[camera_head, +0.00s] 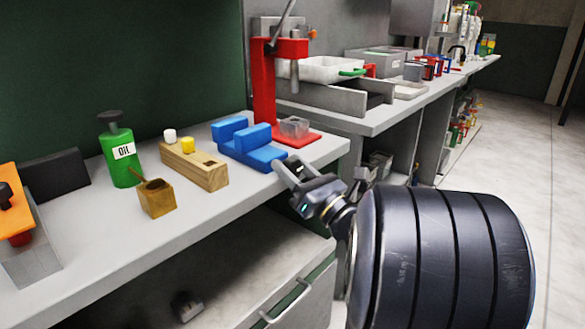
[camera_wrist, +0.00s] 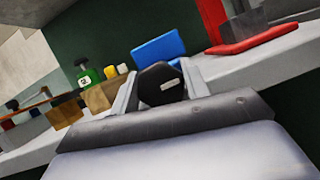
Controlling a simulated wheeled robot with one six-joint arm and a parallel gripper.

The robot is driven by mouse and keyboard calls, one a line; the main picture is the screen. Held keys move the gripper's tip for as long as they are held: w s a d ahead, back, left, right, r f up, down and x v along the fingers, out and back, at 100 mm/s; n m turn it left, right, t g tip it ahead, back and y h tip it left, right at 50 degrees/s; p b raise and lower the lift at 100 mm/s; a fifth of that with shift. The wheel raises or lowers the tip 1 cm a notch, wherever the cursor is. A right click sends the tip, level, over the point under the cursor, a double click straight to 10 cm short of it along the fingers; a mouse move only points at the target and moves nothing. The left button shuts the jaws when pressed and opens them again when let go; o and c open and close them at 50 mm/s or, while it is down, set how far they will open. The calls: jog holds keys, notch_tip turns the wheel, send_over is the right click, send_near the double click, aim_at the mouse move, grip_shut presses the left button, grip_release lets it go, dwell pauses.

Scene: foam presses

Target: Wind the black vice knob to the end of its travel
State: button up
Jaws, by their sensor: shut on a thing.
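The blue vice (camera_head: 250,144) stands near the front edge of the grey bench, and part of it shows in the wrist view (camera_wrist: 160,50). The black vice knob (camera_wrist: 162,84) sits between the two fingers of my gripper (camera_wrist: 160,90) in the wrist view; it has a pale mark on its face. My gripper (camera_head: 290,172) reaches the front end of the vice in the head view and is shut on the knob.
Left of the vice are a wooden block (camera_head: 194,165) with white and yellow pegs, a small wooden pot (camera_head: 157,198) and a green oil bottle (camera_head: 121,155). The bench front (camera_head: 240,210) is bare.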

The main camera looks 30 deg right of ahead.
jog(key=shift+c, duration=0.8)
jog(key=shift+f+m+h+b, duration=0.1)
jog(key=shift+m+h+b, duration=0.3)
jog(key=shift+m+b, duration=0.2)
jog(key=shift+m, duration=0.6)
jog(key=o, duration=1)
jog(key=shift+n, duration=0.3)
